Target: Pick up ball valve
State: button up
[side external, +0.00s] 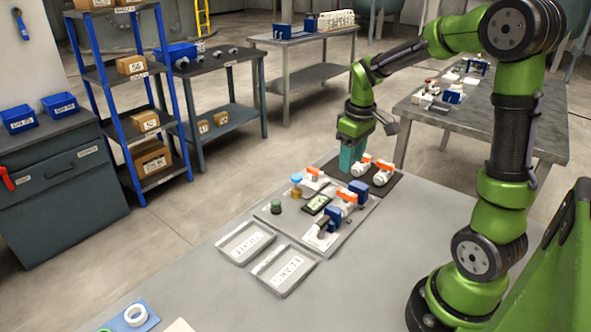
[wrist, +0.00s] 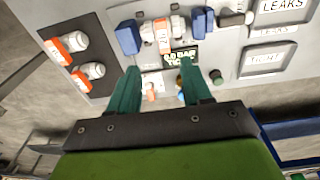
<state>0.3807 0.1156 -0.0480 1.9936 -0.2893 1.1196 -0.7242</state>
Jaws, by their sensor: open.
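Two white ball valves with orange handles lie on a dark mat: one (side external: 361,167) at the left and one (side external: 383,174) at the right in the side view. In the wrist view they sit at the upper left, one (wrist: 68,45) above the other (wrist: 86,76). Another white valve with an orange handle (side external: 347,199) sits between blue blocks on the grey test plate (side external: 266,217); it also shows in the wrist view (wrist: 162,38). My gripper (side external: 350,160) is open and empty, pointing down, its teal fingers (wrist: 159,68) apart from the valves.
The plate carries a small display (side external: 317,204), a blue-topped fitting (side external: 296,185) and a dark green knob (side external: 276,206). Two shallow trays, TIGHT (side external: 244,242) and LEAKS (side external: 284,270), lie in front. The bench top at the right front is clear.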

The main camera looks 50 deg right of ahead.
jog(key=t, duration=0.1)
send_near(347, 192)
notch_tip(347, 192, down, 2)
jog(key=shift+a+f, duration=0.15)
jog(key=shift+f, duration=0.05)
jog(key=shift+w+f, duration=0.2)
jog(key=shift+f, duration=0.85)
jog(key=shift+w+f, duration=0.2)
jog(key=shift+f, duration=0.8)
jog(key=shift+w+f, duration=0.2)
jog(key=shift+f, duration=0.85)
grip_shut()
